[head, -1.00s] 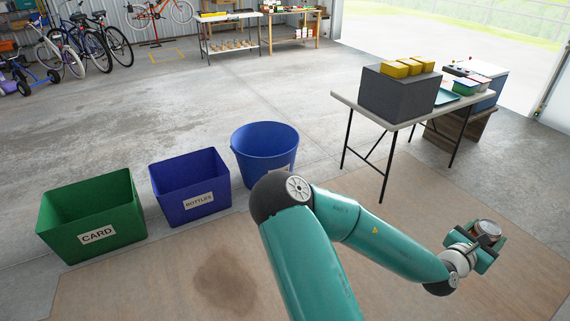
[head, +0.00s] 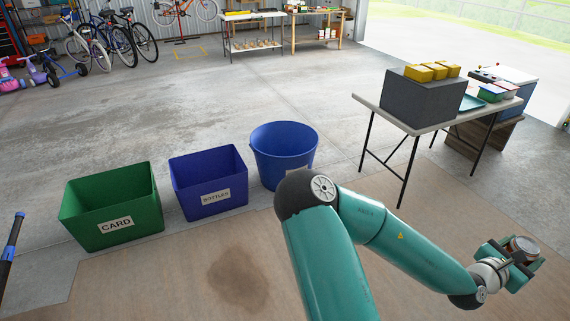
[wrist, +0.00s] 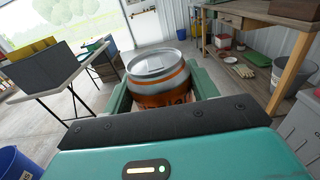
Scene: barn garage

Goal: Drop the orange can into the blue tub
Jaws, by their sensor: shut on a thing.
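The orange can (wrist: 158,78) has silver ends and an orange band. It stands between the fingers of my gripper (wrist: 160,92) in the wrist view, its lower part hidden by the gripper. In the head view my gripper (head: 517,262) is shut on the can (head: 524,244) at the far right, held out to the side. The round blue tub (head: 284,170) stands on the floor left of and beyond my arm, well apart from the gripper. Part of its label is hidden behind my arm. A blue edge (wrist: 14,162) shows at the lower left of the wrist view.
A folding table (head: 372,101) with a grey box (head: 420,100) and yellow blocks stands behind the gripper. A workbench (wrist: 265,16) shows right in the wrist view.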

